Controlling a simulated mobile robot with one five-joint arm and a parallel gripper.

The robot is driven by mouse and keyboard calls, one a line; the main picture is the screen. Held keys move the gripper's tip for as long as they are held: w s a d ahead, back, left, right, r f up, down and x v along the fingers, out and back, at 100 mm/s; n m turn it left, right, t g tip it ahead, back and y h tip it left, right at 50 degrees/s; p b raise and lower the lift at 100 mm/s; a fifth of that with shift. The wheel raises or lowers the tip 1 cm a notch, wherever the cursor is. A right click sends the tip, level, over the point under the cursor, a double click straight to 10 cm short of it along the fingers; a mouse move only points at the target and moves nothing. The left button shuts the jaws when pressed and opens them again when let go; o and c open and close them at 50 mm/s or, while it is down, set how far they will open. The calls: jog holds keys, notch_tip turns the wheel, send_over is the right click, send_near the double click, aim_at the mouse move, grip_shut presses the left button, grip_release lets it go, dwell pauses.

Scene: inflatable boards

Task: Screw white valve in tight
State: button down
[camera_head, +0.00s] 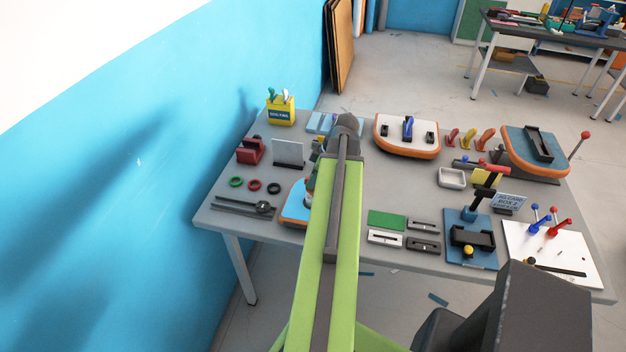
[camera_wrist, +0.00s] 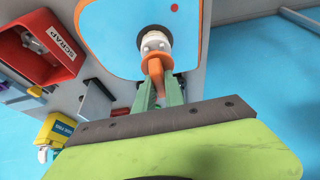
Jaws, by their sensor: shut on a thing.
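In the wrist view, the white valve (camera_wrist: 154,42) sits in a dark ring near the edge of a blue inflatable board (camera_wrist: 115,35). My gripper (camera_wrist: 157,88), with green fingers, is shut on an orange tool (camera_wrist: 156,68). The tool's upper end meets the white valve's face; I cannot tell how firmly they engage. In the head view, the blue board with its orange rim (camera_head: 293,207) lies at the table's front left, partly behind my arm. The valve and fingertips are hidden there.
Other boards are a white-topped one (camera_head: 407,138) and a blue one (camera_head: 535,148). Red, orange and yellow tools (camera_head: 469,138) stand between them. A red SCRAP bin (camera_head: 250,150), a yellow box (camera_head: 281,112) and a grey panel (camera_head: 288,152) are left. A blue wall (camera_head: 150,190) borders the table.

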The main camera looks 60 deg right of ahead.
jog(key=shift+f, duration=0.15)
jog(key=shift+f+b, duration=0.35)
jog(key=shift+b, duration=0.15)
jog(key=shift+f+b, duration=0.6)
jog(key=c, duration=1.3)
grip_release()
jog(key=shift+c, duration=0.2)
jog(key=shift+r, duration=0.1)
jog(key=p+v, duration=1.6)
jog(key=v, duration=0.1)
jog(key=shift+r, duration=0.25)
